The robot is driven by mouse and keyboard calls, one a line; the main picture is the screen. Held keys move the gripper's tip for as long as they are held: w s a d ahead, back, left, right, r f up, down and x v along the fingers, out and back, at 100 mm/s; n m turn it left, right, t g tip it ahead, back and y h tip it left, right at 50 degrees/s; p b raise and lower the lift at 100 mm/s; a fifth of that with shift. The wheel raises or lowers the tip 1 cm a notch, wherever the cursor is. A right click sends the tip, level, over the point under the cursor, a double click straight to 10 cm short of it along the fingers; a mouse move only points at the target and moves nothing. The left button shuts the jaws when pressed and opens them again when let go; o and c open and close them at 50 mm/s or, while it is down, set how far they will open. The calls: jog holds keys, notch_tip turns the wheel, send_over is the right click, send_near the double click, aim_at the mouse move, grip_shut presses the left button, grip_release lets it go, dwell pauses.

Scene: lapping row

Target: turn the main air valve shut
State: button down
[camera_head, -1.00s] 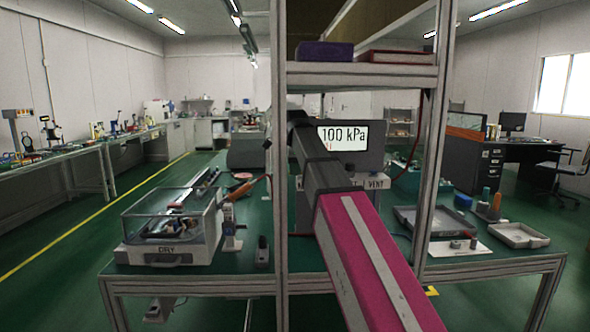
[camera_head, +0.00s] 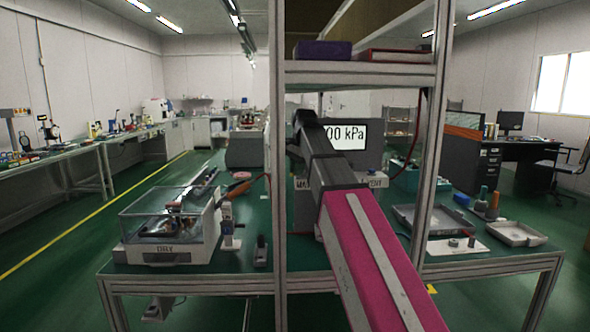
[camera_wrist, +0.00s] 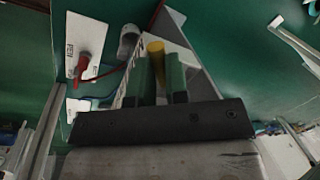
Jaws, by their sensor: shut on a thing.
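In the wrist view, my gripper (camera_wrist: 159,62) has its two green fingers closed around a yellow handle (camera_wrist: 155,47), which shows between and just beyond the fingertips. It appears to be the main air valve's handle; its base and how far it is turned are hidden by the fingers. In the head view, my arm covers the valve and the gripper. A label beginning "MA" (camera_head: 303,184) shows beside the arm, on the front of the unit with the display (camera_head: 347,135).
A vent label (camera_head: 376,182) is right of my arm. In the wrist view, a red fitting (camera_wrist: 83,66) sits on a white plate, with a red hose nearby. Shelf posts (camera_head: 279,230) stand close on both sides of my arm. A clear-lidded dryer (camera_head: 168,225) is left.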

jog(key=n, duration=0.3)
jog(key=d+n, duration=0.1)
jog(key=shift+s+d+n+g+y, duration=0.1)
jog(key=shift+s+n+g+y, duration=0.2)
jog(key=shift+s+g, duration=0.1)
jog(key=shift+d+n+g, duration=0.15)
jog(key=shift+d+n, duration=0.15)
jog(key=shift+n, duration=0.7)
jog(key=shift+d+n+g, duration=0.15)
jog(key=shift+d+n, duration=0.15)
jog(key=shift+n, duration=0.7)
jog(key=shift+s, duration=0.1)
jog(key=c, duration=1.1)
grip_release()
